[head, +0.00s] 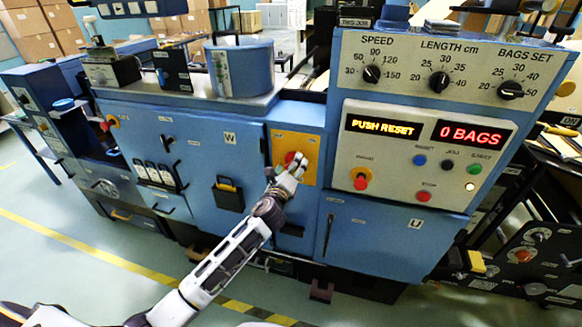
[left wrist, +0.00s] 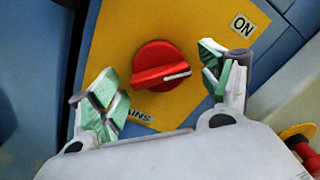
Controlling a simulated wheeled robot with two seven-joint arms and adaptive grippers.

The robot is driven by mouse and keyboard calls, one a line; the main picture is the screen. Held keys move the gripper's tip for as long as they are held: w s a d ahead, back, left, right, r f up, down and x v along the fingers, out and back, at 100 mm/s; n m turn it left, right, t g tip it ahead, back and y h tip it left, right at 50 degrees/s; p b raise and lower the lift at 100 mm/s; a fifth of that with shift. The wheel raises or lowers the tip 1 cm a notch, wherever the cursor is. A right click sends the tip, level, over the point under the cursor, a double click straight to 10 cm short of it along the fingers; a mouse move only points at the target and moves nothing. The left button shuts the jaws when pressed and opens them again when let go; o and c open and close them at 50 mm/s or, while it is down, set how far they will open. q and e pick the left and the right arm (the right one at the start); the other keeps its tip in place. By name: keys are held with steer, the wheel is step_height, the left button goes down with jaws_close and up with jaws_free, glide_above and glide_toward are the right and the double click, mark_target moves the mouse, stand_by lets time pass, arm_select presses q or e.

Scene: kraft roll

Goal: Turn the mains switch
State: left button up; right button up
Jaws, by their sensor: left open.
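The mains switch is a round red knob with a raised grip and a white pointer line, seen in the left wrist view (left wrist: 161,66). It sits on a yellow plate (left wrist: 120,30) marked with an ON label (left wrist: 243,25) at the upper right and a partly hidden "MAINS" label below. The white line points right, below the ON label. My left gripper (left wrist: 165,85) is open, its green-padded fingers on either side of the knob, with no clear contact visible. In the head view the left gripper (head: 292,168) covers most of the red knob on the yellow plate (head: 310,146).
Right of the plate, the control panel has a PUSH RESET display (head: 383,126), a 0 BAGS display (head: 473,132), a red knob (head: 360,182) and several buttons. Three dials (head: 439,82) sit above. A blue cabinet door (head: 200,165) with a dark handle is left of the plate.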

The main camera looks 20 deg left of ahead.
arm_select(q)
steer(key=shift+c, duration=0.4)
arm_select(e)
steer(key=shift+d, duration=0.25)
arm_select(q)
steer(key=c, duration=0.9)
steer(key=shift+c, duration=0.2)
steer(key=n, duration=1.8)
arm_select(e)
steer(key=shift+a+r, duration=0.15)
steer(key=shift+a, duration=0.35)
steer(key=shift+s, duration=0.1)
